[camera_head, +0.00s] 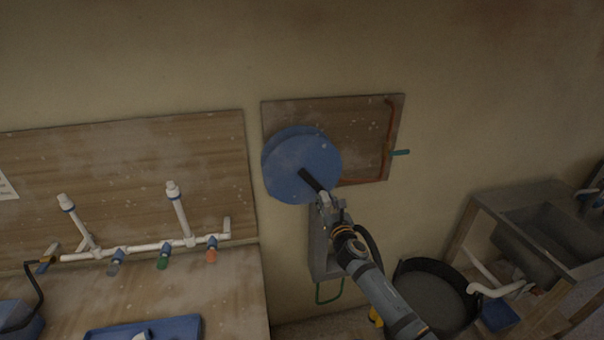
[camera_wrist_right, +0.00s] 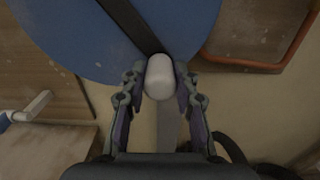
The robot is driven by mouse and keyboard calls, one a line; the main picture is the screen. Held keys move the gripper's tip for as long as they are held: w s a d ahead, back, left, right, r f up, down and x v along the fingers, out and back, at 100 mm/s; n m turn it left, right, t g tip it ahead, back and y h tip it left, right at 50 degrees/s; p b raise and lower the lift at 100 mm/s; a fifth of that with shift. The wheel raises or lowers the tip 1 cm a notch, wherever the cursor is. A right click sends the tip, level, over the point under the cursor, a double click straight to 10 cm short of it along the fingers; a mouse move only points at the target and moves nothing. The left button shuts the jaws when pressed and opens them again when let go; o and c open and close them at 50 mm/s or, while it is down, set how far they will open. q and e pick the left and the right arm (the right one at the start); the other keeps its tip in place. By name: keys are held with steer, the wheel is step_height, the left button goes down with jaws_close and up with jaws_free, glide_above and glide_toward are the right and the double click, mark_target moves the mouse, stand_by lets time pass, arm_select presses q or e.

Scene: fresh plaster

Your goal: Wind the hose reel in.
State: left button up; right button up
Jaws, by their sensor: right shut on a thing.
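The hose reel (camera_head: 290,160) is a blue disc on a wooden board on the wall, in the middle of the head view. It also fills the top of the right wrist view (camera_wrist_right: 70,40). A dark crank arm (camera_head: 311,180) runs from the disc's middle down to the right. At its end is a pale, rounded crank handle (camera_wrist_right: 159,77). My right gripper (camera_head: 325,201) is at the lower right edge of the disc. In the wrist view its two fingers are shut on the handle, one on each side. My left gripper is not in view.
The reel's wooden board (camera_head: 345,125) carries a copper-coloured pipe (camera_head: 389,125) with a green lever (camera_head: 400,153). White pipework (camera_head: 150,246) stands at the left above a blue tray (camera_head: 180,326). A black tub (camera_head: 432,290) and a grey sink (camera_head: 550,235) are at the lower right.

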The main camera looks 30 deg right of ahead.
jaws_close()
steer(key=shift+a+f, duration=0.1)
steer(key=a, duration=0.1)
steer(key=a+f, duration=0.1)
steer(key=a, duration=0.1)
steer(key=w+a+b, duration=0.1)
steer(key=shift+a+f, duration=0.15)
steer(key=shift+f, duration=0.2)
steer(key=shift+w, duration=0.1)
